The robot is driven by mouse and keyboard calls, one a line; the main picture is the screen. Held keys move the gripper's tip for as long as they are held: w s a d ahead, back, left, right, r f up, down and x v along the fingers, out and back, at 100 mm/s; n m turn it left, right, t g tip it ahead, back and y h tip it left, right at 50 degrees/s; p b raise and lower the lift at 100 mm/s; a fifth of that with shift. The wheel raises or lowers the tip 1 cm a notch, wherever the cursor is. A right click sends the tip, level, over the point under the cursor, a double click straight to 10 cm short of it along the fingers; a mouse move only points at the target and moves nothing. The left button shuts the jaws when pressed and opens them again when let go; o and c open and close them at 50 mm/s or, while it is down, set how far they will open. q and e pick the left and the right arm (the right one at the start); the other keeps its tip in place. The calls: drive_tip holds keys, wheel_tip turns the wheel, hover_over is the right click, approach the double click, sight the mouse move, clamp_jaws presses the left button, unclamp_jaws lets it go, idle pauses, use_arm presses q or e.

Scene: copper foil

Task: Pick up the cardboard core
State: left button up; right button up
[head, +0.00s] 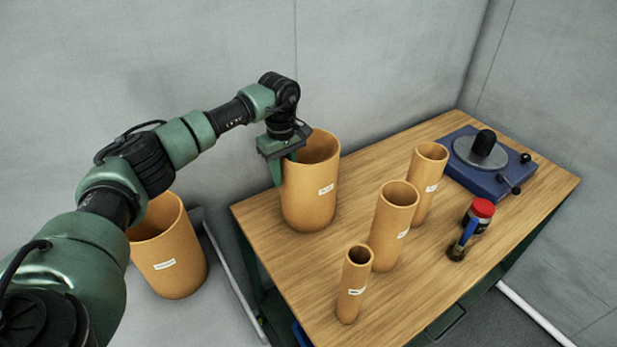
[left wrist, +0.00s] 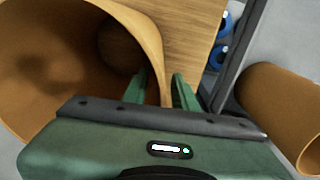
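Several open tan cardboard cores with white labels are in the head view. The widest core on the table (head: 312,195) stands upright at the table's left end. My left gripper (head: 283,168) is at its left rim, pointing down. In the left wrist view, one finger of my left gripper (left wrist: 160,90) is inside this core (left wrist: 150,35) and the other outside, with the wall between them. Whether the fingers press on the wall cannot be told. Another wide core (head: 168,250) stands lower, left of the table. My right gripper is not in view.
On the wooden table (head: 400,320) stand a small core (head: 355,285), a medium core (head: 393,225) and a farther slim core (head: 428,182). A blue device with a round plate (head: 487,160) and a red-capped jar (head: 478,215) with a blue-handled tool are at the right. Grey walls stand behind.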

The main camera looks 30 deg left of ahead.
use_arm(q)
drive_tip(key=shift+f, duration=0.15)
clamp_jaws()
idle(1.4)
